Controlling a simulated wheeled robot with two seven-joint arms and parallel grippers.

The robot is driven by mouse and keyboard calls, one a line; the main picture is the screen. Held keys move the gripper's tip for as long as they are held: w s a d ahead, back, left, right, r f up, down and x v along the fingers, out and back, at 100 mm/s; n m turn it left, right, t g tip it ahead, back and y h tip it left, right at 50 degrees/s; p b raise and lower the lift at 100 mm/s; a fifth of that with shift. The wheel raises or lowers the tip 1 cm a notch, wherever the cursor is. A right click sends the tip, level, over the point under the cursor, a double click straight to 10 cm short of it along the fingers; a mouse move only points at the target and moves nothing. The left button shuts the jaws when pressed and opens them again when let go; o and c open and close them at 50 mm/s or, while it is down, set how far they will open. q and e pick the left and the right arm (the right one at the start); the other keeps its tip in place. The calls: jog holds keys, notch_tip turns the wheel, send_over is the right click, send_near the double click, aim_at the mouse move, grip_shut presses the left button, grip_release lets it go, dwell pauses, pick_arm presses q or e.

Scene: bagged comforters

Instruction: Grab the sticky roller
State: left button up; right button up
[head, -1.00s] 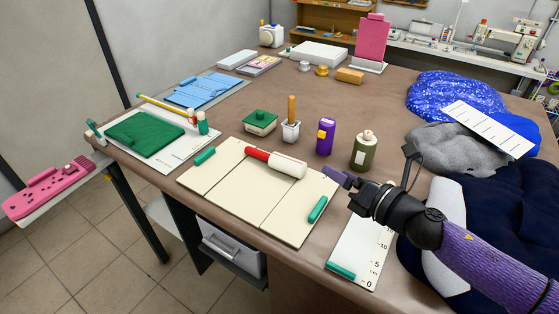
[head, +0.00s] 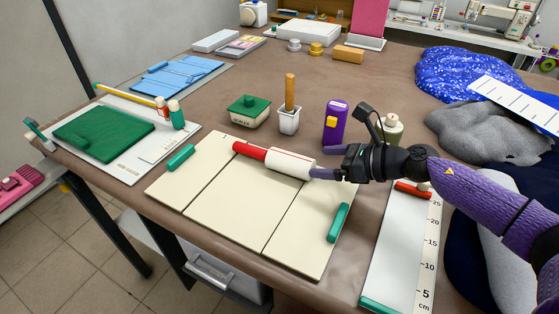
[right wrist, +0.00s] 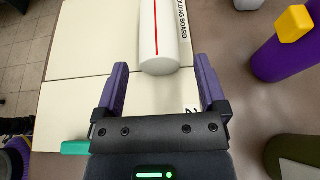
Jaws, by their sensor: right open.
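The sticky roller (head: 287,162) has a white cylinder and a red handle. It lies on the cream folding board (head: 232,208), its white end toward my right gripper. My right gripper (head: 322,162) is open with its purple fingers at the white end of the roller. In the right wrist view the white cylinder (right wrist: 158,40) lies ahead, between the lines of the two fingers (right wrist: 162,85), its near end just about level with the fingertips. The red handle is out of that view. My left gripper is not in view.
A purple bottle (head: 335,122), an olive bottle (head: 389,130) partly behind my gripper, and a white pot with a wooden handle (head: 289,118) stand behind the board. Green clips (head: 339,222) sit on the board's edges. A ruler board (head: 400,262) lies at right; bagged comforters (head: 465,75) are beyond.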

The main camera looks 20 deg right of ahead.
aim_at(310, 162)
jog(key=x, duration=0.6)
jog(key=shift+a, duration=0.1)
jog(key=shift+s, duration=0.1)
grip_shut()
